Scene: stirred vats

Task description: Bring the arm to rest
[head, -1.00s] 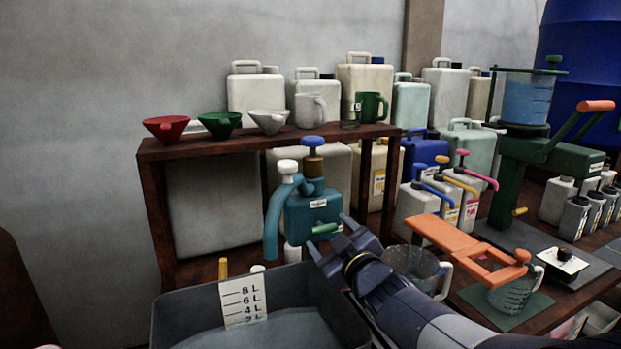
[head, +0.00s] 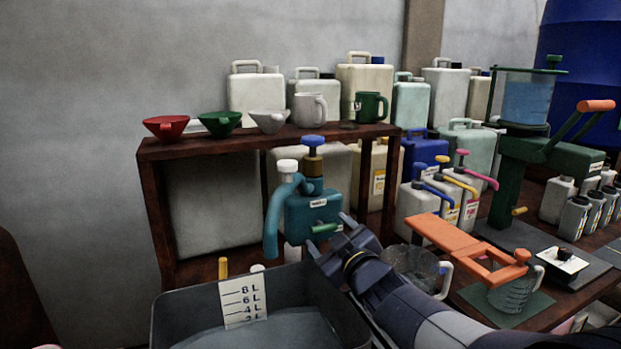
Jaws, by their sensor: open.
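My arm reaches in from the lower right, with my gripper (head: 329,236) in the middle of the picture, above the right rim of the grey vat. Its two fingers are spread apart and nothing is seen held between them. Behind the fingertips stands a teal pump unit (head: 306,212) with a blue knob on top and a green handle (head: 322,229). The green handle shows close to the fingertips; I cannot tell whether they touch it.
The grey vat (head: 180,314) with a litre scale (head: 243,303) holds liquid, below left of my gripper. A clear jug (head: 414,266) stands right of my wrist, near an orange press lever (head: 462,244). A wooden shelf (head: 225,143) with funnels and mugs stands behind. Open room lies at the left.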

